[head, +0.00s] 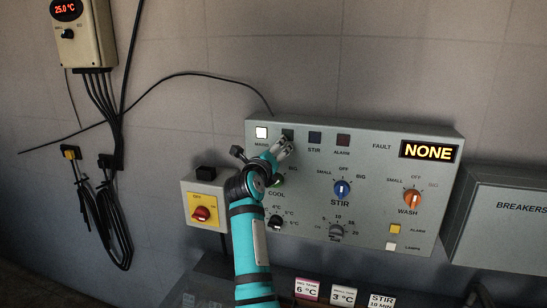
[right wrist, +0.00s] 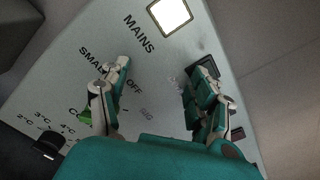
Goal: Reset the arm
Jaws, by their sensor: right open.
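My right gripper (head: 283,150) is raised in front of the upper left of the grey control panel (head: 375,165). In the right wrist view its two fingers (right wrist: 163,75) stand apart with nothing between them; panel lettering shows in the gap. The lit white MAINS lamp (head: 261,132) is just left of the fingertips; it also shows in the right wrist view (right wrist: 170,15). The green COOL knob (head: 279,181) is partly hidden by my wrist, and only a bit of it shows in the right wrist view (right wrist: 86,117). I cannot tell whether the fingers touch the panel. My left gripper is out of view.
The panel carries a blue STIR knob (head: 342,188), an orange WASH knob (head: 412,198) and a display reading NONE (head: 430,151). A red switch on a yellow plate (head: 203,213) is left of my arm. A BREAKERS box (head: 500,225) stands right. Cables (head: 110,220) hang left.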

